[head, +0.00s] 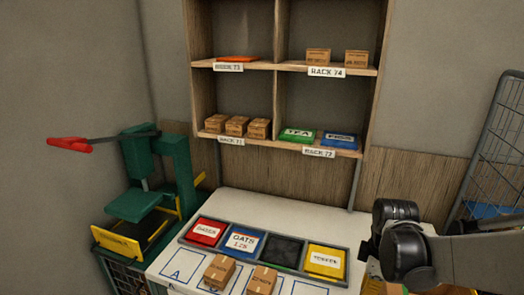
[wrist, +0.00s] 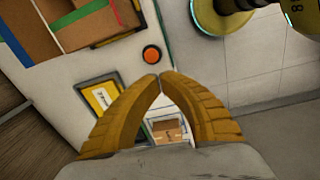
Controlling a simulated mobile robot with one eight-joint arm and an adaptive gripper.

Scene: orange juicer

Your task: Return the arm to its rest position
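My gripper (wrist: 158,79) shows in the wrist view as two yellow fingers whose tips meet. Nothing is held between them. A gap lies behind the tips, and a small cardboard box (wrist: 167,130) shows through it, lower down and apart from the fingers. In the head view, dark links of my arm reach in from the right edge, over the right end of the white table (head: 225,204). The gripper fingers cannot be made out there.
A tray (head: 334,280) of coloured packets and two small boxes (head: 219,271) are on the table. A green press (head: 180,168) with a red-handled lever stands left. A shelf rack (head: 322,70) is behind, a wire cage (head: 488,140) right. An orange button (wrist: 151,54) shows in the wrist view.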

